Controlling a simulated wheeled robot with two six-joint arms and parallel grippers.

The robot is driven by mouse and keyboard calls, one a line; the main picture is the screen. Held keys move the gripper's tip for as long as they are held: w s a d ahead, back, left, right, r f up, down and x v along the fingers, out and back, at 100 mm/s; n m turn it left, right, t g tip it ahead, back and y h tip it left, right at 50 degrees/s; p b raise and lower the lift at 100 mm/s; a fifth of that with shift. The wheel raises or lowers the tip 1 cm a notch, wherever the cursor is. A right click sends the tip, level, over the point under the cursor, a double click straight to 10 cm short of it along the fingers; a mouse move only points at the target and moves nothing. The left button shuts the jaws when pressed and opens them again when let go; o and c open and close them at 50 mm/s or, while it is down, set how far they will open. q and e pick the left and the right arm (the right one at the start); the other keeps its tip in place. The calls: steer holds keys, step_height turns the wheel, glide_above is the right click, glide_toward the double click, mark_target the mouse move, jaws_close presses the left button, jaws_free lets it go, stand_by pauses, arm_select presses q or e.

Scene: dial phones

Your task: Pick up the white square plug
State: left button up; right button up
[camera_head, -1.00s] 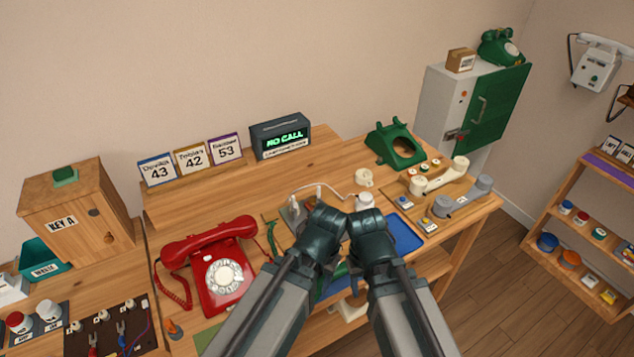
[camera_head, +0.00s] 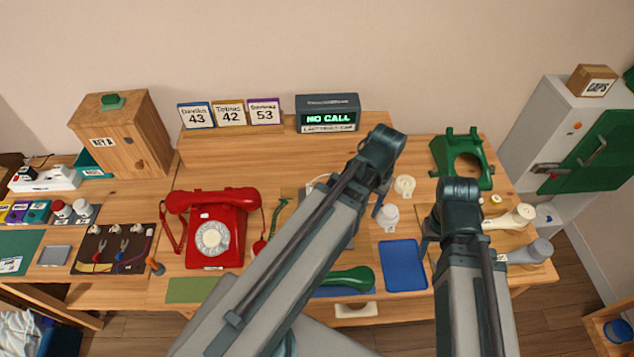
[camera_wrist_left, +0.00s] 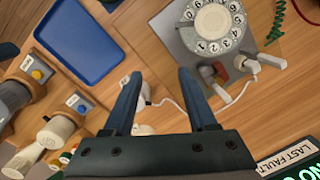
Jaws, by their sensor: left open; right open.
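I cannot single out the white square plug for certain. A white strip (camera_head: 46,181) with small black and white pieces on it lies at the far left of the head view, and the pieces are too small to tell. My left gripper (camera_head: 379,207) is over the middle of the bench. In the left wrist view (camera_wrist_left: 160,75) its fingers are open, above a small white piece (camera_wrist_left: 145,91) with a white cord, partly hidden. My right gripper (camera_head: 427,241) is open at the right of the bench, largely hidden by its own wrist.
A red dial phone (camera_head: 212,230) stands left of my left arm. A blue tray (camera_head: 403,266) lies between the arms. A wooden key box (camera_head: 122,138) stands at the back left. Wire tools lie on a dark board (camera_head: 112,248). A green phone shell (camera_head: 463,158) is at the back right.

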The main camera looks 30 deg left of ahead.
arm_select(q)
steer(key=w+a+r+n+p, duration=0.2)
steer(key=a+r, duration=0.1)
steer(key=a, duration=0.3)
steer(key=w+a+r+n+p, duration=0.2)
steer(key=a+r, duration=0.1)
steer(key=a, duration=0.3)
arm_select(e)
step_height(320, 180, up, 8)
steer(key=p, duration=0.2)
arm_select(q)
steer(key=n+h+b, duration=0.1)
steer(key=n+b, duration=0.1)
steer(key=b, duration=0.7)
glide_above(311, 188)
steer(key=f, duration=0.7)
steer(key=shift+w+d, duration=0.1)
steer(key=shift+w, duration=0.2)
steer(key=shift+r+n, duration=0.1)
steer(key=shift+n, duration=0.2)
arm_select(e)
step_height(311, 188, down, 9)
steer(key=shift+s, duration=0.1)
arm_select(q)
steer(key=f+b, duration=0.5)
steer(key=shift+s+f, duration=0.15)
steer(key=shift+s, duration=0.2)
arm_select(e)
step_height(311, 188, down, 5)
steer(key=shift+f, duration=0.15)
